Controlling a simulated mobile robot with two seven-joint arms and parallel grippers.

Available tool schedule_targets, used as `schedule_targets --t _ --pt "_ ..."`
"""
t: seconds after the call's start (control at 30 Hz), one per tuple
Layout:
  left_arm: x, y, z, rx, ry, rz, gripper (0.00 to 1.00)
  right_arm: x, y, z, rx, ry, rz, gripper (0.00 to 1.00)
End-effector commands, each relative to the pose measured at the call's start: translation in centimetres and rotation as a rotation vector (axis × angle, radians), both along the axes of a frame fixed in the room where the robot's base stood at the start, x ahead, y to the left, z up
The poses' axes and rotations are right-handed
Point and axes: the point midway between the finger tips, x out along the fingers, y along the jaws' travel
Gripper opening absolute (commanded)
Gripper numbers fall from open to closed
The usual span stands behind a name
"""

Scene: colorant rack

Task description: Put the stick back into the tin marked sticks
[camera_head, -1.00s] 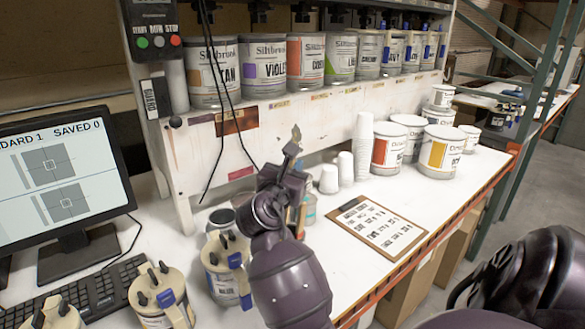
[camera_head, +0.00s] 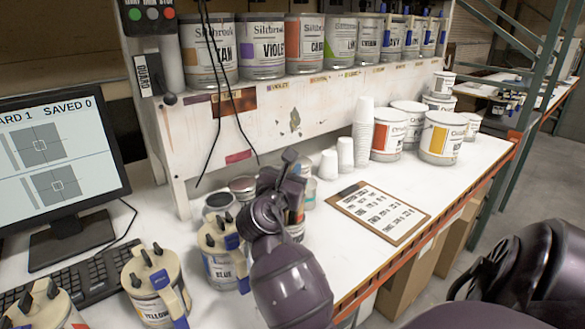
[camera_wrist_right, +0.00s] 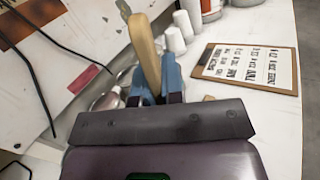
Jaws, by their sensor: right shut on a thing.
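My right gripper (camera_head: 284,180) stands over the bench in the middle of the head view, in front of the rack. In the right wrist view its blue fingers (camera_wrist_right: 157,84) are shut on a flat tan stick (camera_wrist_right: 146,48), which points up and slightly left, away from the gripper. In the head view the stick is hard to make out against the dark gripper. A tin (camera_head: 299,214) is partly hidden behind the gripper, and its label cannot be read. I cannot make out a tin marked sticks. My left gripper is not in view.
White cups (camera_head: 362,135) and a clipboard (camera_head: 379,213) are to the right. Large colorant cans (camera_head: 209,52) line the shelf. A monitor (camera_head: 60,165) and keyboard (camera_head: 80,275) are left.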

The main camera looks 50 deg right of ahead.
Motion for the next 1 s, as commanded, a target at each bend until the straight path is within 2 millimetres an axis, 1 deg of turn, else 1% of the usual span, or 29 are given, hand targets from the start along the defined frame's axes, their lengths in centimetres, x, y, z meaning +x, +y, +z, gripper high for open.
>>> schedule_targets --t 0.03,0.5,0.7,1.0 --pt "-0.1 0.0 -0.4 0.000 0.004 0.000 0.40 0.1 0.0 -0.5 0.000 0.002 0.000 0.00" --pt "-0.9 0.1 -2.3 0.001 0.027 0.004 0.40 0.5 0.0 -3.3 0.001 0.001 0.000 0.00" --pt "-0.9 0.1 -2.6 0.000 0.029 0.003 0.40 0.6 -0.1 -4.0 0.000 0.001 0.000 0.00" --pt "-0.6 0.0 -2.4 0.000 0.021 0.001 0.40 0.6 -0.1 -4.2 0.000 0.000 0.000 0.00"
